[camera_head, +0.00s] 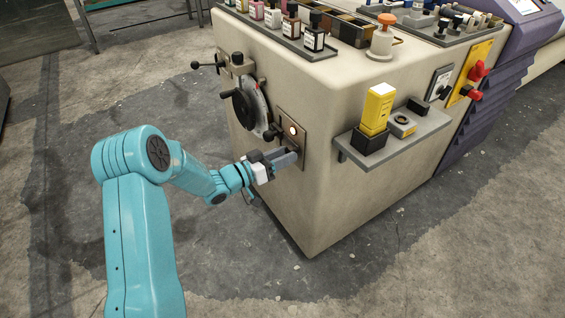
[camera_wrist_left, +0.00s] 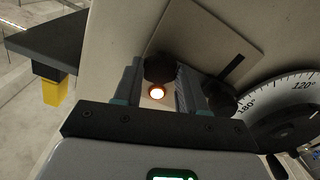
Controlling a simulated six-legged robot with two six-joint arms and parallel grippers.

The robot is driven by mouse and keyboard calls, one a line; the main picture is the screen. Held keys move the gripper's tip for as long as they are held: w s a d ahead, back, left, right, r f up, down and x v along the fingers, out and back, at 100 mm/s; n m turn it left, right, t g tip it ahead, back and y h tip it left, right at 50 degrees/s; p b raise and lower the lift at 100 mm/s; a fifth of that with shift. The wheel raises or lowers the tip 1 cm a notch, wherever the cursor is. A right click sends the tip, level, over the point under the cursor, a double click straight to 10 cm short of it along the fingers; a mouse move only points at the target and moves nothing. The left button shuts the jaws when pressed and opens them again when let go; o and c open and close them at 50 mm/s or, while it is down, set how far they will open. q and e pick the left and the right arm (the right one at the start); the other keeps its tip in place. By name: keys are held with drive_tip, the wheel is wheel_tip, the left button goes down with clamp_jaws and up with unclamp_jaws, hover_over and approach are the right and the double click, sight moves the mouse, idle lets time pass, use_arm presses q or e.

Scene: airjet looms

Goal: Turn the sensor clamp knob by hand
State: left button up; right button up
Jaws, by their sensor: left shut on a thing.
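My left gripper (camera_head: 289,157) is at the small plate (camera_head: 291,122) on the machine's side, just below a glowing round light (camera_head: 293,130). In the left wrist view, a dark round knob (camera_wrist_left: 158,68) sits between the two fingertips (camera_wrist_left: 157,85), and the gripper is shut on it. The glowing light (camera_wrist_left: 157,93) also shows between the fingers there. In the head view the gripper hides this knob. A second dark knob (camera_wrist_left: 218,98) is just outside the fingers, near the graduated dial (camera_wrist_left: 290,115). My right gripper is not in view.
The dial (camera_head: 245,104) with its dark hub and a lever handle (camera_head: 205,64) are left of the plate. Bottles stand in a tray (camera_head: 290,42) on top. The floor in front is clear.

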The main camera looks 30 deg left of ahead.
use_arm(q)
drive_tip(key=shift+f+m+b, duration=0.25)
drive_tip(key=shift+m+b, duration=0.1)
drive_tip(key=shift+m, duration=0.05)
drive_tip(key=o, duration=1)
drive_tip(key=shift+r, duration=0.25)
drive_tip(key=shift+o, duration=0.2)
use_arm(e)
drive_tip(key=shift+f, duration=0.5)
use_arm(q)
drive_tip(key=shift+s, duration=0.1)
drive_tip(key=shift+p+v, duration=0.4)
drive_tip(key=shift+v, duration=2.55)
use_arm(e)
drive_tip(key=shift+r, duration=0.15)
use_arm(q)
drive_tip(key=p+v, duration=0.3)
drive_tip(key=v, duration=1.3)
drive_tip(key=shift+s, duration=0.15)
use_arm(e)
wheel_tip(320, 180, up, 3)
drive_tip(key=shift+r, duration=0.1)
